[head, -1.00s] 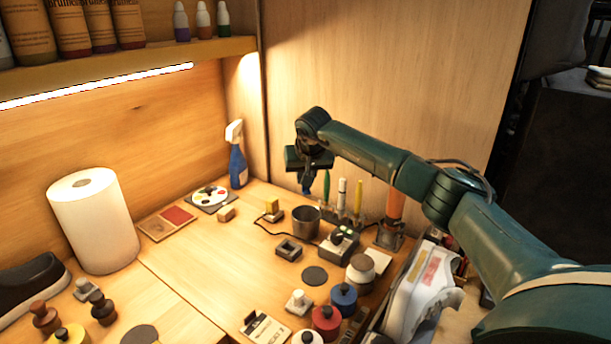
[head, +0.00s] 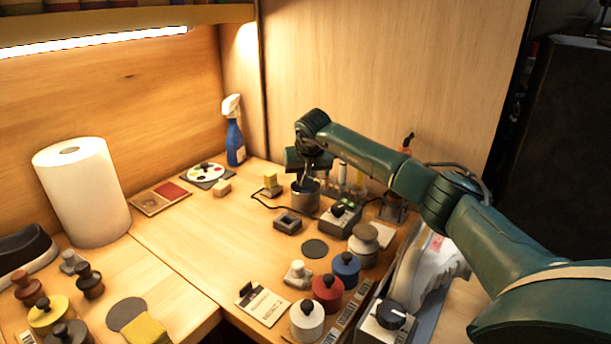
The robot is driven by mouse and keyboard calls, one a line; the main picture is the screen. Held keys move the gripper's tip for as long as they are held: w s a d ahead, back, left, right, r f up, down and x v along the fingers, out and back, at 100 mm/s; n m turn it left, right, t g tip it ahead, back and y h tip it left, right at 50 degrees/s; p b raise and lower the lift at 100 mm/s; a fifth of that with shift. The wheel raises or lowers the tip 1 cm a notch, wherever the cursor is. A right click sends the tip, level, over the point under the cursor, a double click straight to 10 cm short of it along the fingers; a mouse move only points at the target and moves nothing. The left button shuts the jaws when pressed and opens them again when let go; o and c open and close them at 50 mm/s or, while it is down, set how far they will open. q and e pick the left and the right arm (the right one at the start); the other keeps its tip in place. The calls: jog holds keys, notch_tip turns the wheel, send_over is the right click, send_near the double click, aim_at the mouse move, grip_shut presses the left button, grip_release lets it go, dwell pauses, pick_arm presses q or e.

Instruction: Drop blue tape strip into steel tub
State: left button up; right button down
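The steel tub (head: 306,203) is a small grey metal cup on the bench, left of the box with green lights. My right gripper (head: 305,184) points down at the tub's mouth, with its fingertips at or just inside the rim. The fingers are small and dark here, so I cannot tell whether they are open or shut. I cannot make out the blue tape strip; the gripper and tub wall may hide it. My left gripper is out of view.
Close to the tub are a black square holder (head: 287,223), a control box (head: 341,217) and upright pens. Several lidded jars, including a blue one (head: 345,267), stand in front. A spray bottle (head: 234,140) and paper roll (head: 84,195) stand behind.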

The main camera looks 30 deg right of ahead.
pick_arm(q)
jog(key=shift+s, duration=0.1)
pick_arm(e)
jog(key=c, duration=1.2)
grip_release()
jog(key=shift+c, duration=0.2)
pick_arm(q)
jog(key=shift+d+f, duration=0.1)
pick_arm(e)
jog(key=shift+r, duration=0.2)
pick_arm(q)
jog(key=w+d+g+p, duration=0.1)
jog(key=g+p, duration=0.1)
jog(key=p, duration=0.4)
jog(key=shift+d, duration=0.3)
pick_arm(e)
notch_tip(320, 180, up, 7)
jog(key=shift+f, duration=0.15)
